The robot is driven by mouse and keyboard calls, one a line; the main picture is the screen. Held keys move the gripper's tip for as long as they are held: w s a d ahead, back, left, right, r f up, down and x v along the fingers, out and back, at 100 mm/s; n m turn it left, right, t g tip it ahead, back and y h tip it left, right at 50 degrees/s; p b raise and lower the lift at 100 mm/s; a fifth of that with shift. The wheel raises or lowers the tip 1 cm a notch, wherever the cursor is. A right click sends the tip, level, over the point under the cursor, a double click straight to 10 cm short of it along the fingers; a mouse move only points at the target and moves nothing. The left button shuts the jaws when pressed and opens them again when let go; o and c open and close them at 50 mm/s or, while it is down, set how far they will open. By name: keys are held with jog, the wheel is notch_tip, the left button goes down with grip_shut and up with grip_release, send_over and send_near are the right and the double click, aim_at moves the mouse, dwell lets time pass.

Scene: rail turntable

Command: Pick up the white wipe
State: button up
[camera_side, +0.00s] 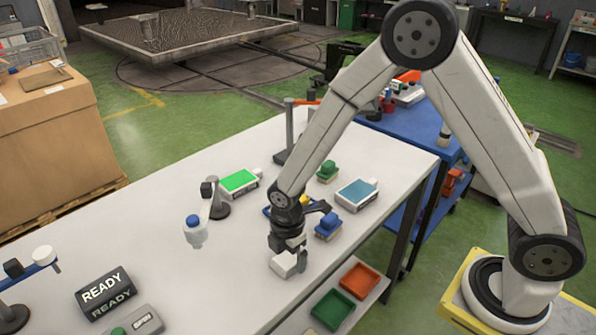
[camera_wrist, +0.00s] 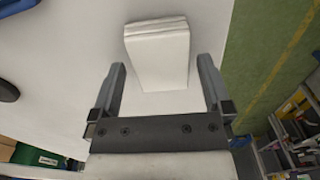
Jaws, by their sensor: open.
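The white wipe (camera_wrist: 160,58) is a small folded white block with layered edges, lying on the white table. In the side view the wipe (camera_side: 284,265) sits right below my gripper (camera_side: 290,250). In the wrist view my gripper (camera_wrist: 163,85) has its two fingers apart, with the near end of the wipe between the fingertips and its far end reaching beyond them. I see a gap on each side of the wipe, so the fingers do not appear to grip it. The fingertips are partly hidden in the side view.
Red (camera_side: 360,279) and green (camera_side: 332,309) trays lie to the right near the table edge. A blue block (camera_side: 328,226) and a blue-topped case (camera_side: 356,194) stand behind. A READY sign (camera_side: 104,291) is at front left. The white table (camera_side: 220,285) is clear left of the wipe.

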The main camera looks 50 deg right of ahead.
jog(key=shift+f, duration=0.6)
jog(key=c, duration=1.1)
jog(key=shift+r, duration=0.1)
jog(key=shift+r, duration=0.7)
jog(key=shift+s+d+r, duration=0.5)
jog(key=shift+s+r, duration=1.4)
jog(key=shift+s, duration=0.35)
jog(key=shift+s+d+r, duration=0.55)
jog(key=shift+s+r, duration=1.35)
jog(key=shift+s, duration=0.4)
jog(key=shift+s+d+r, duration=0.5)
jog(key=shift+s+r, duration=1.4)
jog(key=shift+s, duration=0.35)
